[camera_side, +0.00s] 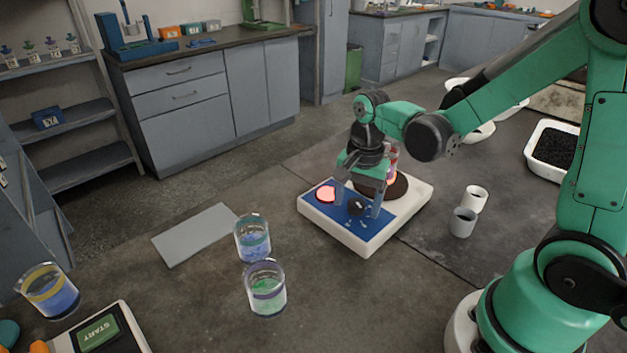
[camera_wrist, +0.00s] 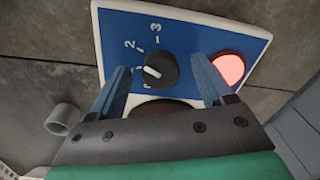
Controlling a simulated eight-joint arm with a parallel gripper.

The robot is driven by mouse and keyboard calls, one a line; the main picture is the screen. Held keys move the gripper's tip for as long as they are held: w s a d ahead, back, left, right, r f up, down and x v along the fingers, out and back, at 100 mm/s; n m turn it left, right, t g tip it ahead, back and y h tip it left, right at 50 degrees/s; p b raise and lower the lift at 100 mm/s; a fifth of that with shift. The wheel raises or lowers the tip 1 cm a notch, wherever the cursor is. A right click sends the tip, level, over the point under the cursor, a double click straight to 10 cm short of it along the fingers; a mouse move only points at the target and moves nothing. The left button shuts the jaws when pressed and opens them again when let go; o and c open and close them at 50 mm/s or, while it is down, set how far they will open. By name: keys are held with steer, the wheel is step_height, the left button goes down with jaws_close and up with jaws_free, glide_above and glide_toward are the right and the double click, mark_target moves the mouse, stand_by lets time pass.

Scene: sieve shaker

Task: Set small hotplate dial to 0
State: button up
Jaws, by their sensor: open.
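The small hotplate (camera_side: 408,220) is a white box with a blue front panel, which also shows in the wrist view (camera_wrist: 190,30). Its black dial (camera_wrist: 161,77) has a white pointer aimed left in the wrist view, toward a small mark below the 2. The marks at that side are too small to read surely; 2 and 3 are legible. The dial also shows in the side view (camera_side: 356,208). My gripper (camera_side: 358,210) is open above the panel, with one finger on each side of the dial in the wrist view (camera_wrist: 160,70). I cannot see either finger touching it.
A lit red light (camera_wrist: 229,69) sits beside the dial. A beaker with red contents (camera_side: 392,160) stands at the dark round plate (camera_side: 398,190). A grey flat plate (camera_side: 195,234) lies nearby.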

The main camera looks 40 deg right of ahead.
jaws_close()
steer(key=n, duration=0.4)
steer(key=shift+n, duration=0.4)
steer(key=n, duration=0.5)
steer(key=shift+d, duration=0.1)
steer(key=n, duration=0.5)
steer(key=shift+n, duration=0.4)
steer(key=n, duration=0.4)
steer(key=shift+g, duration=0.3)
steer(key=shift+n, duration=0.3)
